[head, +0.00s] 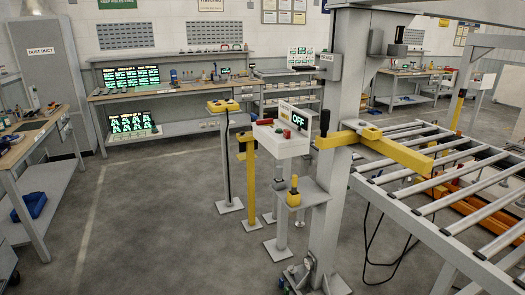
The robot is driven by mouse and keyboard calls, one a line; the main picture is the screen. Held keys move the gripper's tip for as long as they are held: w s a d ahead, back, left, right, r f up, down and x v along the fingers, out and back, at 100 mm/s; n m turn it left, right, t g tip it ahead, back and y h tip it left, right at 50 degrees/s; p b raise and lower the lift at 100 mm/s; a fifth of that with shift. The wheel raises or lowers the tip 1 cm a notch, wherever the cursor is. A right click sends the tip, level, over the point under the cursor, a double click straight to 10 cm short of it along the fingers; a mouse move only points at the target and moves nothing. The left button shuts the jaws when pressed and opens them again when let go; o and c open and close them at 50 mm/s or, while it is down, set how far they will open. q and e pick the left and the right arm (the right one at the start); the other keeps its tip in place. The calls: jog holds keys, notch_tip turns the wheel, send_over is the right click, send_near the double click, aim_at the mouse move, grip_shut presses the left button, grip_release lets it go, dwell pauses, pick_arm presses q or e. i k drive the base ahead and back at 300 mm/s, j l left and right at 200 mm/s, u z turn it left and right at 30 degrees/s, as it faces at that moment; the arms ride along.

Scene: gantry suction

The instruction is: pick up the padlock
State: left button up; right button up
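I cannot pick out a padlock for certain in the head view. A small yellow object with a dark upper part (294,190) stands on a grey shelf (314,192) on the side of the gantry post (337,185); it is too small to tell whether it is a padlock. A white control box (283,141) with a red button, a green part and a display reading OFF stands just behind it. Neither of my grippers is in view.
A roller conveyor (450,229) fills the right side. A yellow arm (397,152) sticks out from the post over it. Yellow-topped stands (222,106) are left of the control box. Workbenches (180,92) line the back and left. The floor (150,220) at centre left is clear.

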aim_at(287, 133)
jog(key=i+j+z, duration=0.25)
jog(key=i, duration=0.3)
jog(key=i+j+z, duration=0.25)
jog(key=i, duration=0.3)
jog(key=i+j+z, duration=0.25)
jog(key=i, duration=0.25)
